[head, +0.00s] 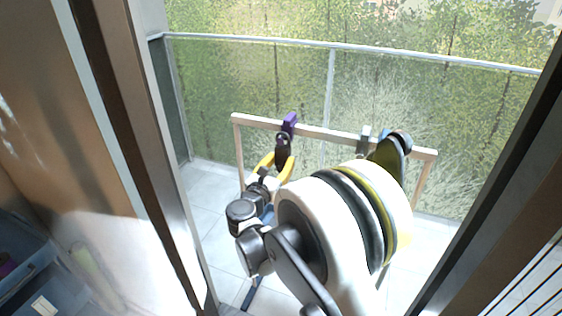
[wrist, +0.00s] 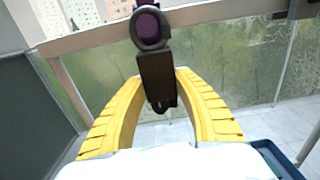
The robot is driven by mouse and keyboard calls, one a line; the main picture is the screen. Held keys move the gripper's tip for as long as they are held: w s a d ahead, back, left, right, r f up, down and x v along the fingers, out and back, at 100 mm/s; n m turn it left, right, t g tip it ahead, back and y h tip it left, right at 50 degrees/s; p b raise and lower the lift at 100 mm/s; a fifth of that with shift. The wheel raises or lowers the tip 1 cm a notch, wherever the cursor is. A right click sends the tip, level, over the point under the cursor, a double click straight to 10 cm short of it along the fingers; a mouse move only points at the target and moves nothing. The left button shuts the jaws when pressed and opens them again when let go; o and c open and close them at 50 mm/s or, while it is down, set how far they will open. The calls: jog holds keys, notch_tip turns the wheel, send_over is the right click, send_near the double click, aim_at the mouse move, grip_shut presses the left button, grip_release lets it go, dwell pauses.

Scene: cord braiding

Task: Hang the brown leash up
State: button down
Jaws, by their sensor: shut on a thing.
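The brown leash (wrist: 156,72) is a dark strap end with a round loop at its top. My gripper (wrist: 158,98) is shut on it, with a curved yellow finger on either side. In the head view the leash (head: 282,151) stands up from my gripper (head: 276,166), just under a purple hook (head: 290,122) on a wooden rail (head: 331,132). In the wrist view the loop lies over the purple hook (wrist: 148,25), and purple shows through its hole. I cannot tell whether the hook passes through the loop.
A grey hook (head: 364,139) sits farther right on the rail, partly beside my arm. A glass balcony railing (head: 330,80) stands behind the rail. Door frames (head: 135,140) flank the opening. A blue bin (head: 35,275) is at lower left. The tiled floor (head: 205,180) is clear left of the rail.

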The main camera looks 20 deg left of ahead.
jog(key=shift+f+b, duration=0.2)
jog(key=shift+b, duration=0.15)
dwell(0.5)
jog(key=c, duration=0.5)
grip_release()
jog(key=shift+c, duration=0.2)
jog(key=shift+s, duration=0.15)
jog(key=s, duration=0.3)
jog(key=s+b, duration=0.1)
jog(key=s, duration=0.1)
jog(key=shift+s+a, duration=0.25)
jog(key=shift+s, duration=0.1)
